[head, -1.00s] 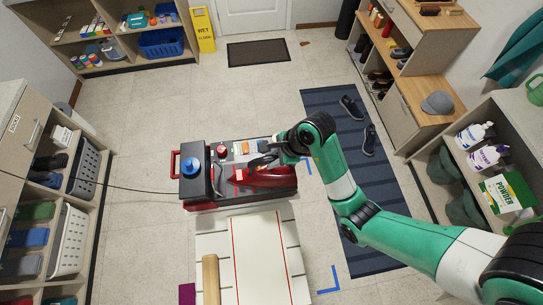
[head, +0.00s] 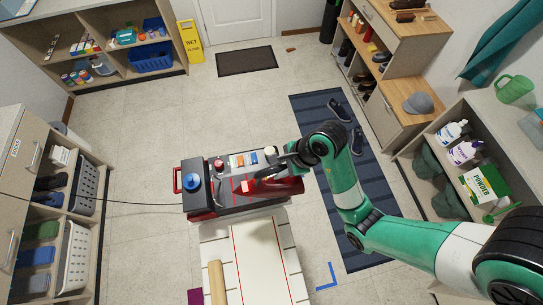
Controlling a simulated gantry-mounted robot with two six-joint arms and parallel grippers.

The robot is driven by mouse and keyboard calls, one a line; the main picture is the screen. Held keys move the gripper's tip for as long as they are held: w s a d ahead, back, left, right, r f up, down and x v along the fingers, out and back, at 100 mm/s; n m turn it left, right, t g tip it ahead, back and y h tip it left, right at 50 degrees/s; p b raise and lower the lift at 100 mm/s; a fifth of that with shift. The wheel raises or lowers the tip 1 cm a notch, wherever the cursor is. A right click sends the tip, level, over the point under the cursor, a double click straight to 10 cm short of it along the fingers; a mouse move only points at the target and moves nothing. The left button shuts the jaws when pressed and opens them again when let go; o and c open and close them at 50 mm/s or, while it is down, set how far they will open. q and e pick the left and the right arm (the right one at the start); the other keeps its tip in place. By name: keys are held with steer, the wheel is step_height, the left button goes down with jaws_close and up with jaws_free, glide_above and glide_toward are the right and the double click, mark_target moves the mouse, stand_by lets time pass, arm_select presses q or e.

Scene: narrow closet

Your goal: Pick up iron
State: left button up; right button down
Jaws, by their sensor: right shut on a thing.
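A red iron (head: 275,188) is at the right end of a dark steam station (head: 230,201) in the middle of the head view. The iron's nose points left and its rear reaches slightly past the station's right edge. My right gripper (head: 283,165) comes in from the right and is shut on the iron's handle. The fingers and handle are partly hidden by the dark wrist. Whether the iron is clear of the station's surface is hard to tell. My left gripper is not in view.
A white board (head: 260,258) with red lines lies in front of the station. A dark cable (head: 95,200) runs left from it. Shelves (head: 65,210) stand at left, and shelves with bottles and a powder box (head: 485,185) at right. Open floor (head: 140,120) lies behind the station.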

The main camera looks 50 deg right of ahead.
steer(key=s+r+p, duration=0.4)
steer(key=s+p, duration=0.1)
steer(key=s, duration=0.4)
steer(key=shift+w+d, duration=0.1)
steer(key=shift+w, duration=0.05)
